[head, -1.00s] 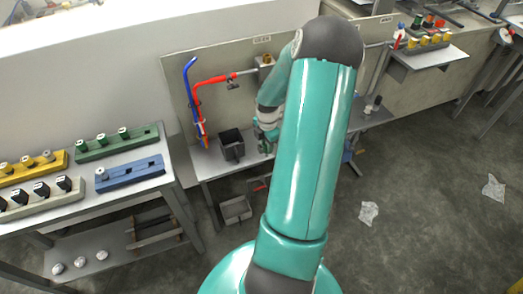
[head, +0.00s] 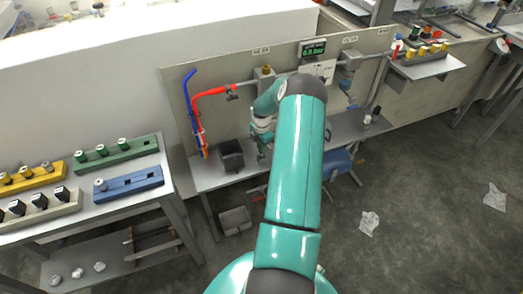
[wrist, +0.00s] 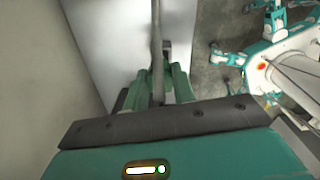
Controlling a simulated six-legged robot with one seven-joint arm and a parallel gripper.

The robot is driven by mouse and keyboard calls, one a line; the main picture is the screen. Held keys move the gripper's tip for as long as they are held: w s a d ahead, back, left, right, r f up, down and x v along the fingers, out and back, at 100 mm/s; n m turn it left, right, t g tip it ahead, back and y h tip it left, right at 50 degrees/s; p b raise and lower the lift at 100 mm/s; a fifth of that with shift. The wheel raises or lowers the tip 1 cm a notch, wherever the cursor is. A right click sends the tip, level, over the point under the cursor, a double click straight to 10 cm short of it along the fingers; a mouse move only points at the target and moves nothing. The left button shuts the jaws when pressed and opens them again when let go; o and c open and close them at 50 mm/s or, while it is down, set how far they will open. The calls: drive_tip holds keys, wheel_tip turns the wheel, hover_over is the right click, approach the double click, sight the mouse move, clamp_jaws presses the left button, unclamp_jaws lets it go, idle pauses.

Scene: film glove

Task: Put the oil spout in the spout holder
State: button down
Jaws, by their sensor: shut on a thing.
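My gripper (wrist: 163,82), with green fingers in the wrist view, is shut on a thin grey rod-like piece, the oil spout (wrist: 155,35) as far as I can tell. The piece runs up the picture from between the fingers, over a pale grey surface. In the head view my gripper (head: 263,152) is small, just right of a dark open box (head: 231,156) above the grey bench; the held piece cannot be made out there. I cannot tell which thing is the spout holder.
A display (head: 313,48) is on the back panel. Left, a table carries green (head: 117,151) and blue (head: 128,183) racks. Clear wraps (head: 369,222) lie on the floor.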

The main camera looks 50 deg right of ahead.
drive_tip(key=shift+f, duration=1.25)
drive_tip(key=shift+a+f, duration=0.1)
drive_tip(key=shift+f, duration=0.05)
drive_tip(key=c, duration=1.1)
unclamp_jaws()
drive_tip(key=shift+c, duration=0.2)
wheel_tip(320, 180, up, 12)
drive_tip(key=shift+r, duration=0.2)
